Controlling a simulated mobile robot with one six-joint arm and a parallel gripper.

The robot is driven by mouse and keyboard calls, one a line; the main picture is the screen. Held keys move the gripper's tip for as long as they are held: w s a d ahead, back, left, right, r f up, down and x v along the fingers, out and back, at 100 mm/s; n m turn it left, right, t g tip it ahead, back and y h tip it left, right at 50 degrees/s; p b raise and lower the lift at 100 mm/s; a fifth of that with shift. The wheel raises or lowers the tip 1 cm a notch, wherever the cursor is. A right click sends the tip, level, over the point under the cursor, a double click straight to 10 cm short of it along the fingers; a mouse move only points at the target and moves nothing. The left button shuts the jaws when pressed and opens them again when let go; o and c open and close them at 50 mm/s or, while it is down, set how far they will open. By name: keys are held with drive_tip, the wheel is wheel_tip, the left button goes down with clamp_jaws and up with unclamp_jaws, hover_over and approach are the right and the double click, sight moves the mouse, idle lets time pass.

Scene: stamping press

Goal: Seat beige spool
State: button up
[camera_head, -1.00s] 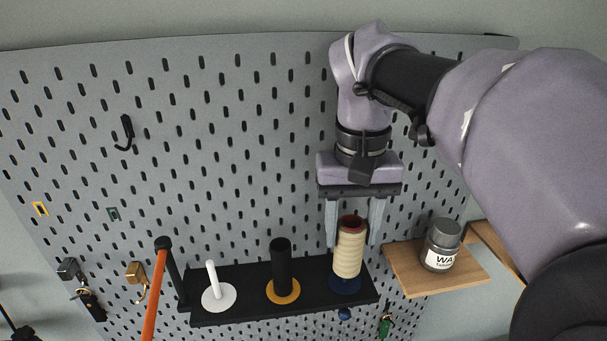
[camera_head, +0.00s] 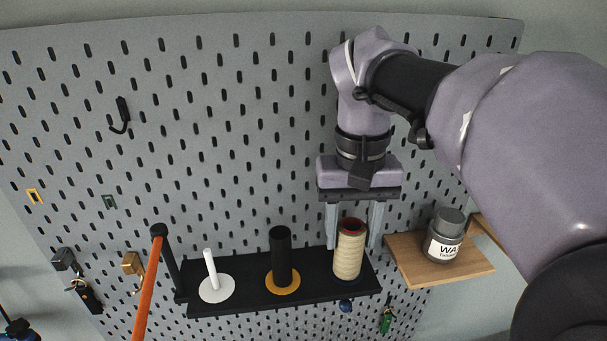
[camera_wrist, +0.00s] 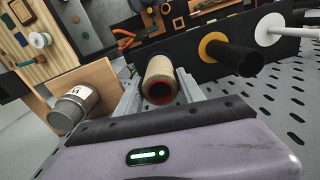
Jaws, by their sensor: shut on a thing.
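The beige spool (camera_head: 350,252) stands upright at the right end of the black shelf, with a red rim around its open top. It also shows in the wrist view (camera_wrist: 161,72), seen end-on between the fingers. My gripper (camera_head: 354,238) points down with one finger on each side of the spool and is shut on it. The spool's lower end meets a blue disc (camera_head: 347,278), of which only a little shows. Whether a post stands inside the spool cannot be told.
The black shelf (camera_head: 232,297) also bears a white post on a white disc (camera_head: 217,288) and a black post on an orange disc (camera_head: 282,270). A wooden shelf (camera_head: 440,268) with a grey jar (camera_head: 445,236) is close right. An orange-handled tool (camera_head: 150,285) hangs left.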

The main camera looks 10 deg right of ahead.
drive_tip(key=shift+f, duration=0.1)
drive_tip(key=o, duration=1.4)
drive_tip(key=shift+o, duration=0.2)
wheel_tip(320, 180, up, 18)
drive_tip(key=p, duration=0.7)
drive_tip(key=shift+f, duration=0.25)
